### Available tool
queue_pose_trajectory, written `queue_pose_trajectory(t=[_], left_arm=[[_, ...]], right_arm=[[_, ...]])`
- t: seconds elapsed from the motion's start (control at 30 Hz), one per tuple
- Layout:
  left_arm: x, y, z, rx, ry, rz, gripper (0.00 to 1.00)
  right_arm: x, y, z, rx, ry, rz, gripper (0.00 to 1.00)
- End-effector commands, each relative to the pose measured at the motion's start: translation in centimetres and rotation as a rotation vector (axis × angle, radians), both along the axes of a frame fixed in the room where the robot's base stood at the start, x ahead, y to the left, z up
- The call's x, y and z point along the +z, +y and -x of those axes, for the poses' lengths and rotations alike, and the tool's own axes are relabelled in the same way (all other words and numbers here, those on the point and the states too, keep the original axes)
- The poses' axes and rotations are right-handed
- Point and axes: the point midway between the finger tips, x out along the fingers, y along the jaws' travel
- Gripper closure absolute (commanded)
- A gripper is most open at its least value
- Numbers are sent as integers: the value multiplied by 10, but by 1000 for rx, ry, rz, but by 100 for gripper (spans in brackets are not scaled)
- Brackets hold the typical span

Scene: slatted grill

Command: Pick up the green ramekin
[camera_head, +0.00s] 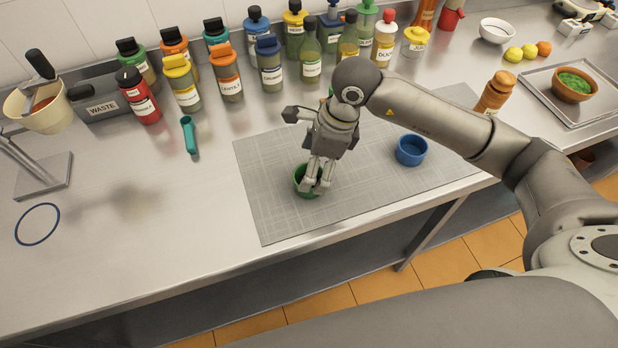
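The green ramekin (300,184) stands on the grey gridded mat (275,215) near the front of the steel counter. My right gripper (317,184) points down at it, with its fingertips at the ramekin's opening and right rim. The fingers hide part of the ramekin. The two fingertips look slightly apart, but I cannot tell whether they grip the rim. My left gripper is not in view.
A blue ramekin (411,150) stands to the right on the mat. Several labelled bottles (228,78) line the back. A teal tool (189,136) and a blue ring (37,224) lie left. A tray (544,92) holds a bowl (560,93). The front-left counter is mostly clear.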

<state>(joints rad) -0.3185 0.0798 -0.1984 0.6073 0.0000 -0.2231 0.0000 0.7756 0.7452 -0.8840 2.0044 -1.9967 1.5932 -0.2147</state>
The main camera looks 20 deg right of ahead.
Motion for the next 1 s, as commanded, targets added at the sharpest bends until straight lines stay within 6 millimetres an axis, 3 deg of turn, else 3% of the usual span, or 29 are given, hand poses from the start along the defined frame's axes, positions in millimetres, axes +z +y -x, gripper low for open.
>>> queue_pose_trajectory(t=[0.23,0.4,0.67,1.0], left_arm=[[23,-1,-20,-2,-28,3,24],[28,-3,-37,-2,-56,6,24],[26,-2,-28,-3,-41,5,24],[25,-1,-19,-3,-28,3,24]], right_arm=[[-28,3,-1,0,6,2,16],[-47,8,-4,1,2,0,16],[-50,8,-4,1,0,1,17],[-50,8,-4,1,0,1,60]])
